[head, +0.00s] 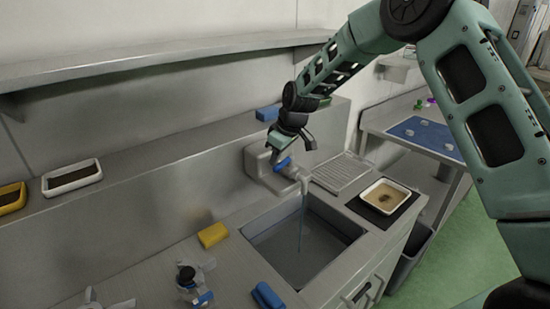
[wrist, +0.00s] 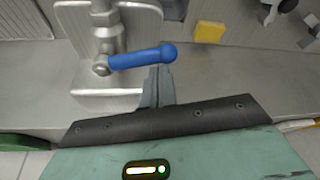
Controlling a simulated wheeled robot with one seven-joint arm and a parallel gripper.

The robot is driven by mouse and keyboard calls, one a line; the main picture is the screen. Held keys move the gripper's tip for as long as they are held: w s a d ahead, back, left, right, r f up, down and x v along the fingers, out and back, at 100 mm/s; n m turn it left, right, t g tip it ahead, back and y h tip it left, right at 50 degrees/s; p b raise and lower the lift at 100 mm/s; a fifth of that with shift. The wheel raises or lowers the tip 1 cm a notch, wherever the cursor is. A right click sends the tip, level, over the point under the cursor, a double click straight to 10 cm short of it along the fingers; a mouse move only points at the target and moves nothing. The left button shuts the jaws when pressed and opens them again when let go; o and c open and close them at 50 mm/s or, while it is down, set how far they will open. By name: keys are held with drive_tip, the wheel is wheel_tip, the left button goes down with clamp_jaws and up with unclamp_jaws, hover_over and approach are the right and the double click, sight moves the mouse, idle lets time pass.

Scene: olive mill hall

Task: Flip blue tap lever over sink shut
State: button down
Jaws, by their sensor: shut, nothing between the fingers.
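The blue tap lever (wrist: 138,58) sticks out sideways from the metal tap (wrist: 103,35) in the wrist view, its rounded end at the right. In the head view the blue lever (head: 284,162) shows small at the tap on the wall-side block (head: 258,165). A thin stream of water (head: 302,215) falls from the spout into the sink (head: 262,236). My gripper (wrist: 159,75) is shut and empty, its fingertips close beside the lever near the rounded end. I cannot tell if they touch. In the head view my gripper (head: 278,150) is just above the lever, partly hiding the tap.
A yellow sponge (head: 213,235) and a blue item (head: 267,296) lie on the counter left of the sink. A shallow tray (head: 385,196) and draining grooves (head: 342,172) are to the right. A shelf (head: 170,55) runs along the wall above.

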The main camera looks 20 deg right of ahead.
drive_tip(key=shift+s+d+n, duration=0.15)
drive_tip(key=shift+n, duration=0.15)
drive_tip(key=shift+s+d+f+n+g+y+b, duration=0.1)
drive_tip(key=shift+s+d+n+g+y+b, duration=0.15)
drive_tip(key=shift+n+b, duration=0.4)
drive_tip(key=shift+s+d+n+g+y+b, duration=0.15)
drive_tip(key=shift+s+d+n+b, duration=0.25)
drive_tip(key=shift+n, duration=0.35)
drive_tip(key=d+n+g, duration=0.1)
drive_tip(key=d+n, duration=0.1)
drive_tip(key=n, duration=0.1)
drive_tip(key=s+d+n+g, duration=0.1)
drive_tip(key=n, duration=0.2)
drive_tip(key=d+n+g, duration=0.1)
drive_tip(key=d+n, duration=0.1)
drive_tip(key=n, duration=0.2)
drive_tip(key=shift+s+d, duration=0.35)
